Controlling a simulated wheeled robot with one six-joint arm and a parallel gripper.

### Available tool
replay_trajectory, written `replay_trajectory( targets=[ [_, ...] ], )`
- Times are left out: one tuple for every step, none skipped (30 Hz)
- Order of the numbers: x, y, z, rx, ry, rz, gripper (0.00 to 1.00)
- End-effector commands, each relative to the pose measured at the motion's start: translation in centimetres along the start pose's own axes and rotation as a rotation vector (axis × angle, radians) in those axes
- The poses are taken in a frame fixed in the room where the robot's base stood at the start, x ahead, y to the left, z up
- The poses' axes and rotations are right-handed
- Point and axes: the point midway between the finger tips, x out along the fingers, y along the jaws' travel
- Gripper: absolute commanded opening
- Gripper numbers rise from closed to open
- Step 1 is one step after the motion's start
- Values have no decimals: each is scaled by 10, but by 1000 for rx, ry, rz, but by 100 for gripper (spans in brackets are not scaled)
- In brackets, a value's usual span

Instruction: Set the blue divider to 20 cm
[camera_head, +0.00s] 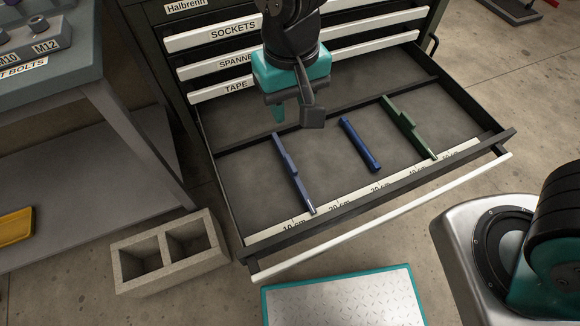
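A long blue divider (293,172) runs from the drawer's middle bar to the strip. Its front end is between the 10 cm and 20 cm labels. My gripper (290,113) hangs above the drawer, behind and above this divider's back end, apart from it. It has a teal body and a teal fingertip. A dark part beside it hides some of the fingers, so whether they are open is unclear.
A shorter dark blue piece (360,146) lies right of the blue divider, short of the strip. A green divider (408,128) stands further right, near 40 cm. A white handle rail (390,215) fronts the drawer. A concrete block (170,254) and a teal-edged plate (340,298) are on the floor.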

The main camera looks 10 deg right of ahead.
Motion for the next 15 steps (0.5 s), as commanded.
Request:
replay_trajectory(
  targets=[
    [7, -1, 0, 0, -2, 3, 38],
    [10, -1, 0, 0, -2, 3, 38],
    [16, -1, 0, 0, -3, 3, 38],
    [22, 0, 0, 0, -4, 3, 38],
    [28, 0, 1, 0, -4, 3, 38],
    [37, 0, 1, 0, -5, 3, 38],
    [44, 0, 1, 0, -6, 4, 38],
    [51, 0, 1, -1, -5, 3, 38],
    [61, 0, 1, -1, -7, 4, 38],
    [68, 0, 1, -1, -5, 3, 38],
    [75, 0, 1, -1, -6, 3, 38],
    [84, 0, 1, -1, -6, 3, 38],
    [91, 0, 1, -1, -6, 3, 38],
    [98, 0, 1, -1, -5, 3, 38],
    [107, 0, 1, -1, -5, 2, 38]
  ],
)
